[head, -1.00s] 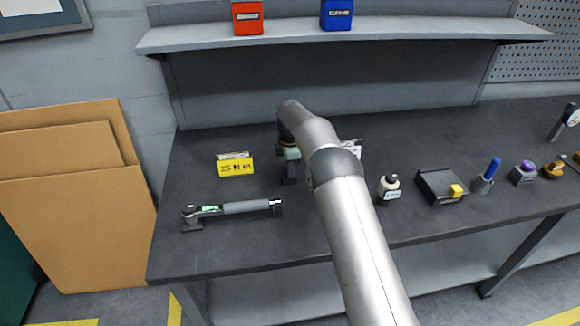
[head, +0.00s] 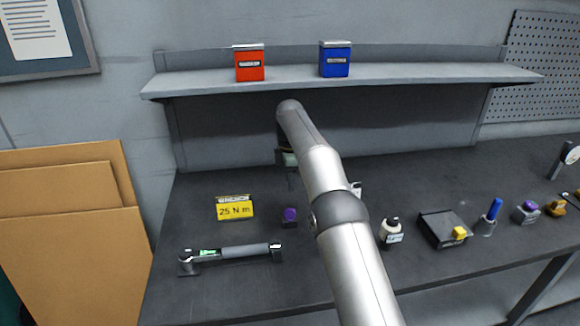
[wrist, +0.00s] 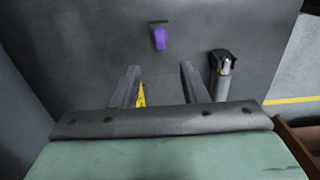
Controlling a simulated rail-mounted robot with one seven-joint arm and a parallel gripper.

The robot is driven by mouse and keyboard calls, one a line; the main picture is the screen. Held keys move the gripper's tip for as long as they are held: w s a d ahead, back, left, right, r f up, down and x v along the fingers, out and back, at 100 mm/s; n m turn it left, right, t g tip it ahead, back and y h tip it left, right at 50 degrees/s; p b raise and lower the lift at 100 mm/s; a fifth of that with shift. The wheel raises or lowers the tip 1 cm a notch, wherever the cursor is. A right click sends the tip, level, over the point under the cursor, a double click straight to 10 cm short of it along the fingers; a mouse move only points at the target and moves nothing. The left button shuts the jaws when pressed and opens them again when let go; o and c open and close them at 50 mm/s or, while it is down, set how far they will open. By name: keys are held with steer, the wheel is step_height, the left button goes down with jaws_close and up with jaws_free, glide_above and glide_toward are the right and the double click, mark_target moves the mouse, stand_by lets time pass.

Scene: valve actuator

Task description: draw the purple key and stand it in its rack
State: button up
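A small purple piece (head: 290,214), which looks like the purple key, sits at a small dark block on the bench, right of the yellow sign. In the wrist view the purple piece (wrist: 160,39) lies beyond my fingertips, clear of both. Its exact fit in the block is too small to tell. My gripper (head: 291,178) is raised above and behind it, partly hidden by my arm. In the wrist view my gripper (wrist: 157,72) has its fingers spread with nothing between them.
The yellow "25 N m" sign (head: 235,209) and a torque wrench (head: 232,253) are at left. The shelf (head: 400,78) holds red and blue tins.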

steer(key=shift+r+p, duration=0.95)
steer(key=shift+r, duration=1.35)
